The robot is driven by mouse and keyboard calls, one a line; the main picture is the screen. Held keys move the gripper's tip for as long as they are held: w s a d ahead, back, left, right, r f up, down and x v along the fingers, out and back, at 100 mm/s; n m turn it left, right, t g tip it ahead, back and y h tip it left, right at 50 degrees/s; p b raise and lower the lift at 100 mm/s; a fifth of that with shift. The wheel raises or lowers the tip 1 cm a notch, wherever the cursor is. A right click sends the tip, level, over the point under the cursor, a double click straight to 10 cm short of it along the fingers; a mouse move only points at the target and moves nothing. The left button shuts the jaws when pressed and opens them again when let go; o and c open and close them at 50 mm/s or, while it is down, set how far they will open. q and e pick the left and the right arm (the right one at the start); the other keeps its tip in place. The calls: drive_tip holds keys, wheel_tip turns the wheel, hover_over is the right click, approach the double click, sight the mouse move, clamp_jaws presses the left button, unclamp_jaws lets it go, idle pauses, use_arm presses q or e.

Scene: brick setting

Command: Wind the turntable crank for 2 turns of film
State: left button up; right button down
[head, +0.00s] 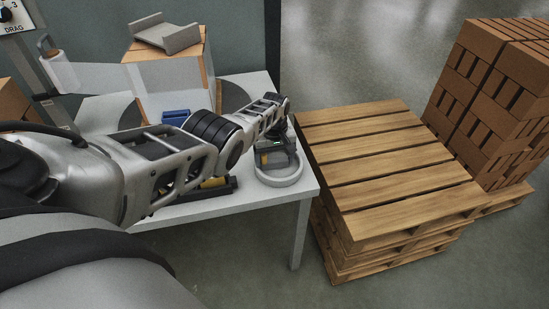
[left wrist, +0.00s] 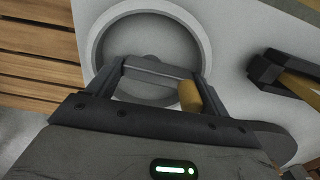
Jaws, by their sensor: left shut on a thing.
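The wrapped stack (head: 160,86), pale under film with orange brick showing at its top, stands on a grey round turntable (head: 232,97) on the white table (head: 246,196). My left arm reaches across the table from the left. My left gripper (head: 275,146) is low over a pale grey ring-shaped piece (head: 280,177) near the table's right corner. In the left wrist view, a tan cylindrical knob (left wrist: 190,95), apparently the crank handle, lies between the fingers beside the right-hand one, with the ring (left wrist: 95,45) beyond. The rest of the crank is largely hidden. My right gripper is out of view.
A grey tray-like piece (head: 166,34) sits on top of the stack. A blue item (head: 176,117) and a black-and-yellow tool (head: 217,187) lie near my arm. Wooden pallets (head: 390,170) stand right of the table, with bricks (head: 495,95) behind. A post with a white roll (head: 59,71) stands left.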

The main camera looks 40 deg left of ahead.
sight(274, 160)
use_arm(q)
drive_tip(key=o, duration=0.9)
drive_tip(key=shift+o, duration=0.2)
drive_tip(key=shift+r, duration=0.1)
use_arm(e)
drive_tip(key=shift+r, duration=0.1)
use_arm(q)
drive_tip(key=shift+r, duration=0.25)
wheel_tip(274, 160, up, 3)
drive_tip(key=p, duration=0.3)
drive_tip(key=shift+f+b, duration=0.1)
drive_tip(key=shift+b, duration=0.45)
drive_tip(key=shift+r, duration=0.95)
wheel_tip(274, 160, up, 11)
drive_tip(key=shift+f, duration=0.15)
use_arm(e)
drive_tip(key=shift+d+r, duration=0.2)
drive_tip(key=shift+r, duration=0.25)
